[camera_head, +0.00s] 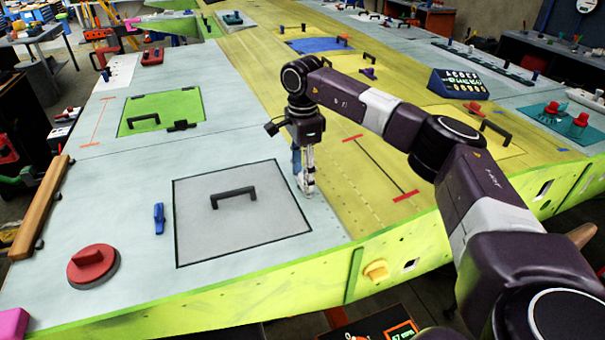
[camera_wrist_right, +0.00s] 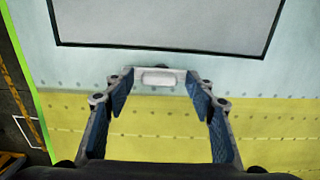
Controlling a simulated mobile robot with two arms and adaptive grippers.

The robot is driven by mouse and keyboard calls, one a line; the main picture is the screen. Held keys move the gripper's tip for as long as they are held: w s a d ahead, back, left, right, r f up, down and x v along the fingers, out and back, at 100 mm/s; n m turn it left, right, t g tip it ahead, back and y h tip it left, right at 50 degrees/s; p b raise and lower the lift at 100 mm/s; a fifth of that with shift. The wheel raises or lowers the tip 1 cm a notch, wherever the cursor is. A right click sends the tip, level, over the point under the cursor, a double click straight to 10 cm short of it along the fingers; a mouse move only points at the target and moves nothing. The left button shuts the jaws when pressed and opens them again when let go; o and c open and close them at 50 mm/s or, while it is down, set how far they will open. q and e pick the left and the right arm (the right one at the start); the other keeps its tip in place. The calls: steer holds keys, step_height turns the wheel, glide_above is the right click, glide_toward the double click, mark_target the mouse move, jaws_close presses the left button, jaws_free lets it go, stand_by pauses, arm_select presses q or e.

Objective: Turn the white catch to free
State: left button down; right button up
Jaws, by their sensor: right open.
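The white catch (camera_wrist_right: 158,78) is a small pale bar lying crosswise in the right wrist view, just outside the edge of the grey panel (camera_wrist_right: 165,20). My right gripper (camera_wrist_right: 160,82) is open with its two blue-padded fingers on either side of the catch. I cannot tell whether the fingertips touch it. In the head view my right gripper (camera_head: 306,182) points down beside the right edge of the grey panel (camera_head: 240,235) and hides the catch. My left gripper is not in view.
The grey panel has a dark handle (camera_head: 233,196). A red knob (camera_head: 92,262) and a blue clip (camera_head: 159,218) sit to its left. A green panel (camera_head: 160,112) lies farther back. A yellow knob (camera_head: 376,270) sticks out of the wing's front edge.

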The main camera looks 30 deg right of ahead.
steer(key=shift+r, duration=0.1)
step_height(320, 180, up, 12)
stand_by(0.4)
stand_by(0.4)
